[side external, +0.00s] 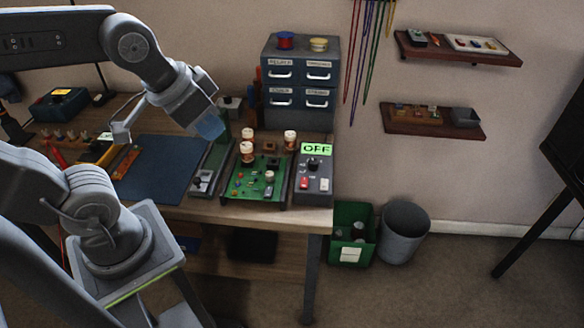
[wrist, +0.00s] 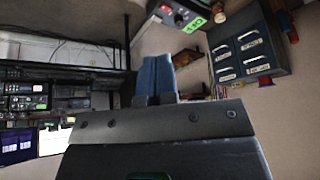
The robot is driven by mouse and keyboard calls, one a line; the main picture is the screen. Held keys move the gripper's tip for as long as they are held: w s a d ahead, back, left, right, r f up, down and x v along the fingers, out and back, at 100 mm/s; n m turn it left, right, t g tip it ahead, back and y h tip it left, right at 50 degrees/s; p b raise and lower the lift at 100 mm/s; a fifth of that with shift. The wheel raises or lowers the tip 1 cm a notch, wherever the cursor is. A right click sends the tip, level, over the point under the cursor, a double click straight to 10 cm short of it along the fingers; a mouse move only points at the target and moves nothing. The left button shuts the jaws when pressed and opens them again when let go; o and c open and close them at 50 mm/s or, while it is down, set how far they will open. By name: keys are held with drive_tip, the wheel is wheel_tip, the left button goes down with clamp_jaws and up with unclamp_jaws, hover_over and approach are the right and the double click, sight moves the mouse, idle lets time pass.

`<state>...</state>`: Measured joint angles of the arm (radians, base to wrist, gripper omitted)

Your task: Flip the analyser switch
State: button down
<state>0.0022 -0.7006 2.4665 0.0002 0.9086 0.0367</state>
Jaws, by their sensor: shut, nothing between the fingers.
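A dark grey box, likely the analyser (side external: 313,187), stands at the right front of the bench. It has a black knob, a red and a white control on its face, and a green OFF sign (side external: 313,148) above it. Which control is the switch is hard to tell. In the wrist view a dark box (wrist: 165,9) with the OFF sign (wrist: 194,24) shows at the top, partly cut off. My gripper (side external: 210,127) is up and left of the box, above the bench and apart from it. Its blue fingers (wrist: 155,76) are together and empty.
A green circuit board (side external: 252,186) with tall capped parts stands just left of the box. A drawer cabinet (side external: 298,85) is behind. A blue mat (side external: 155,170) lies left. A green crate (side external: 351,232) and a grey bin (side external: 403,232) stand on the floor to the right.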

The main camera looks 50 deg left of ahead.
drive_tip(key=m+g+y, duration=0.1)
drive_tip(key=m+g, duration=0.3)
drive_tip(key=m, duration=0.5)
hover_over(304, 179)
drive_tip(key=s+d, duration=0.2)
wheel_tip(304, 179, down, 10)
drive_tip(key=f, duration=0.4)
drive_tip(key=w+a+f, duration=0.1)
drive_tip(key=f, duration=0.8)
drive_tip(key=shift+w+a+f, duration=0.3)
drive_tip(key=shift+w+f, duration=0.05)
drive_tip(key=shift+f, duration=0.05)
